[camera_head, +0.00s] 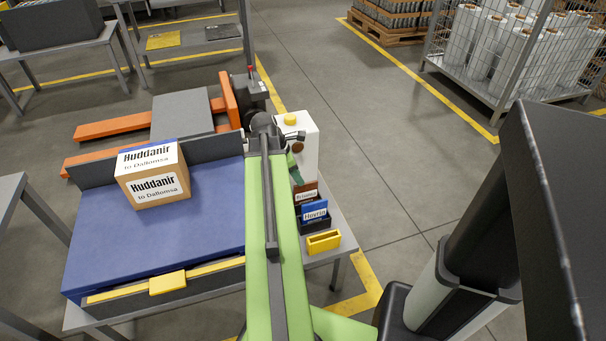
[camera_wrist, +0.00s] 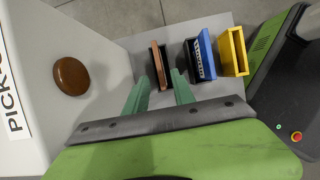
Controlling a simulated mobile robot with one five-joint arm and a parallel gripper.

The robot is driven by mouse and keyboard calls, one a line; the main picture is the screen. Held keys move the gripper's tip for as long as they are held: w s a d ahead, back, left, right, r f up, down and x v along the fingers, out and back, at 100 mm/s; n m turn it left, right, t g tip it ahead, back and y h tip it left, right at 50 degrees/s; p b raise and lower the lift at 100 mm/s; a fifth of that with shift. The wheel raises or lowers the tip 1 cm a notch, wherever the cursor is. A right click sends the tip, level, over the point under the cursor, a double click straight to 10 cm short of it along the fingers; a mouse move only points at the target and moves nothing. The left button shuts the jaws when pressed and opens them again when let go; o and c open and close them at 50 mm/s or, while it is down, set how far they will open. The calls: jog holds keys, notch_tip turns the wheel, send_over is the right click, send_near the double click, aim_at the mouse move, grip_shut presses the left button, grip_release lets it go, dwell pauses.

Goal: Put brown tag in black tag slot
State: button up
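The brown tag (camera_wrist: 157,66) stands upright with a dark edge beside it in the wrist view; it also shows with a white label in the head view (camera_head: 306,193). My gripper (camera_wrist: 160,76) is open, its green fingertips apart on either side of the brown tag's near end. I cannot tell whether they touch it. A black slot (camera_wrist: 190,62) is to the right; a blue tag (camera_wrist: 208,52) with a white label stands at it, and this tag also shows in the head view (camera_head: 314,211). The arm partly covers the row in the head view.
A yellow slot (camera_wrist: 243,50) stands right of the blue tag. A white machine with a brown round button (camera_wrist: 71,76) is at the left in the wrist view. A labelled cardboard box (camera_head: 152,175) sits on the blue surface (camera_head: 150,240) in the head view.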

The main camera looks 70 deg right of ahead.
jog(key=p+v, duration=0.1)
jog(key=v, duration=0.2)
jog(key=shift+r+p, duration=0.15)
jog(key=shift+p, duration=0.15)
jog(key=shift+w, duration=0.1)
